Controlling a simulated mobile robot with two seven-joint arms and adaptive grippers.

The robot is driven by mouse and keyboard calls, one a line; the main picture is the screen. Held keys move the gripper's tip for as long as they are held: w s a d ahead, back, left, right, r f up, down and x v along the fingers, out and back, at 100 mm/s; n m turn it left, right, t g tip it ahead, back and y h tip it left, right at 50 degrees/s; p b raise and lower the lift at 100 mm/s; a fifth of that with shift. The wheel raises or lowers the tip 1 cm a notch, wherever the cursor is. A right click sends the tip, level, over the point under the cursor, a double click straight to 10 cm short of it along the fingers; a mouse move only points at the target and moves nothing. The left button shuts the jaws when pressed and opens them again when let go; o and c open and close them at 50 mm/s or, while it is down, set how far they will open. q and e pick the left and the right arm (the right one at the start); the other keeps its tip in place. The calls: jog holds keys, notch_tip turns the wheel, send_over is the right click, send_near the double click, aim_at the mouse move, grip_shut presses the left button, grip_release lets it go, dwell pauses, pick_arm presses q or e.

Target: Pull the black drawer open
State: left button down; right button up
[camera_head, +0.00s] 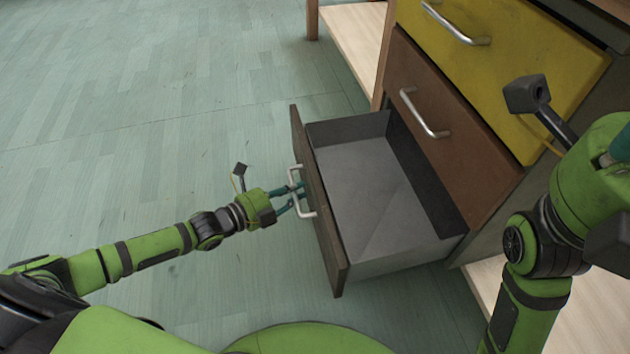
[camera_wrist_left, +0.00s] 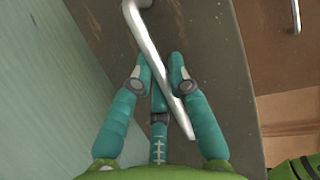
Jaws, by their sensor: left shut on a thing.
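The black drawer (camera_head: 322,222) is the lowest of the cabinet's drawers in the head view. It stands well out from the cabinet, and its grey inside looks empty. Its silver bar handle (camera_head: 294,204) is on the front panel. My left gripper (camera_head: 297,196) is at this handle with its teal fingers shut on the bar. In the left wrist view the handle (camera_wrist_left: 148,45) runs slantwise between the fingers (camera_wrist_left: 160,80), against the dark drawer front (camera_wrist_left: 215,75). In the head view my right arm shows at the right, but its fingers are out of the picture.
A brown drawer (camera_head: 450,130) and a yellow drawer (camera_head: 510,60), both shut with silver handles, sit above the black one. The green plank floor (camera_head: 150,110) is clear to the left.

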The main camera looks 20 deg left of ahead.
pick_arm(q)
jog(key=shift+s+a, duration=0.4)
jog(key=c, duration=1.1)
grip_release()
jog(key=shift+c, duration=0.2)
jog(key=v, duration=1.2)
jog(key=shift+w+a, duration=0.1)
